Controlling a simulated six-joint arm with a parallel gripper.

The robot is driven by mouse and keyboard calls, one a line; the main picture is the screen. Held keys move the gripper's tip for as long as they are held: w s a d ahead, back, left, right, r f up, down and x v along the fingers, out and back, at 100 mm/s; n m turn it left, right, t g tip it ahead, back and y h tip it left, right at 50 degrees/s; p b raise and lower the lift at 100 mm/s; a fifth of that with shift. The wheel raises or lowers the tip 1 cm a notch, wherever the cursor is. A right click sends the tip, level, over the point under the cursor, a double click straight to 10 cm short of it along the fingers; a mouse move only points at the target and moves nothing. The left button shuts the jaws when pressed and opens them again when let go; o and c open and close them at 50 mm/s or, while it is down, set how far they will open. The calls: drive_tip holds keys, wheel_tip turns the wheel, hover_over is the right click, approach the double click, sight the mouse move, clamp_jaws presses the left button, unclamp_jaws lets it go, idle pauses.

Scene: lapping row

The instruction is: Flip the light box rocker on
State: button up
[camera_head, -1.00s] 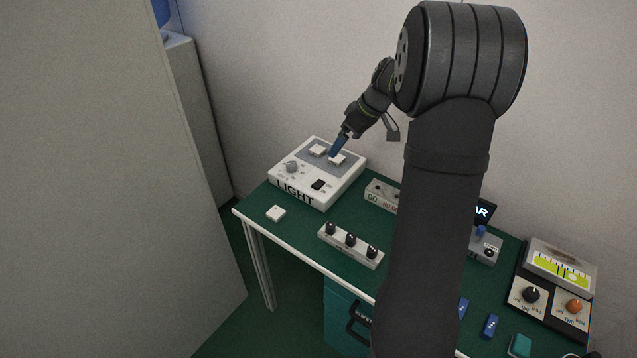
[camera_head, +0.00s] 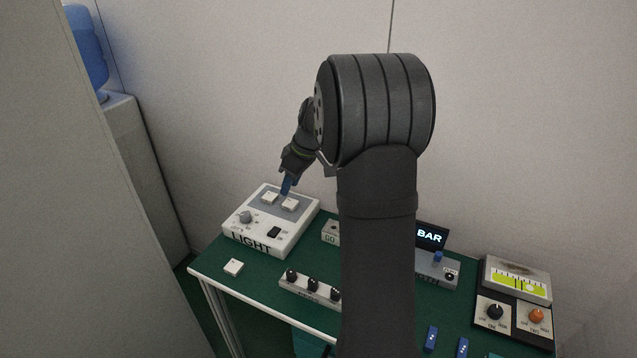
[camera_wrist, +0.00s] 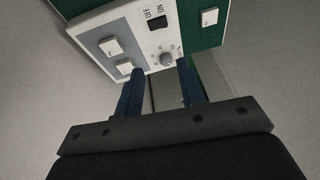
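The light box (camera_head: 296,221) is a white slab marked LIGHT at the left end of the green bench, and it also shows in the wrist view (camera_wrist: 137,22). Its rocker (camera_head: 274,232) is small and black, near the front edge. In the wrist view the rocker (camera_wrist: 157,23) sits beside ON and OFF labels; I cannot tell which side is pressed. My gripper (camera_head: 287,187) hangs over the back part of the box, behind the rocker, near two white tiles. In the wrist view its blue fingers (camera_wrist: 160,68) stand apart with nothing between them.
A grey knob (camera_head: 245,217) and white tiles (camera_head: 290,205) share the box top. A loose white tile (camera_head: 233,267) lies in front. A three-knob strip (camera_head: 312,287) and a panel with dials (camera_head: 514,310) stand rightward. A wall rises behind; a partition is at left.

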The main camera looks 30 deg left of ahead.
drive_tip(key=shift+s+a+f, duration=0.35)
drive_tip(key=shift+a+f, duration=0.25)
drive_tip(key=shift+f, duration=0.05)
drive_tip(key=shift+s+a+f, duration=0.35)
drive_tip(key=shift+a+f, duration=0.25)
clamp_jaws()
drive_tip(key=shift+s+a+f+t, duration=0.1)
drive_tip(key=shift+a+f+t, duration=0.15)
drive_tip(key=shift+t, duration=0.05)
approach(271, 233)
drive_tip(key=x, duration=0.5)
drive_tip(key=shift+a+r, duration=0.1)
drive_tip(key=shift+a, duration=0.15)
drive_tip(key=shift+f, duration=0.75)
drive_tip(key=shift+s, duration=0.1)
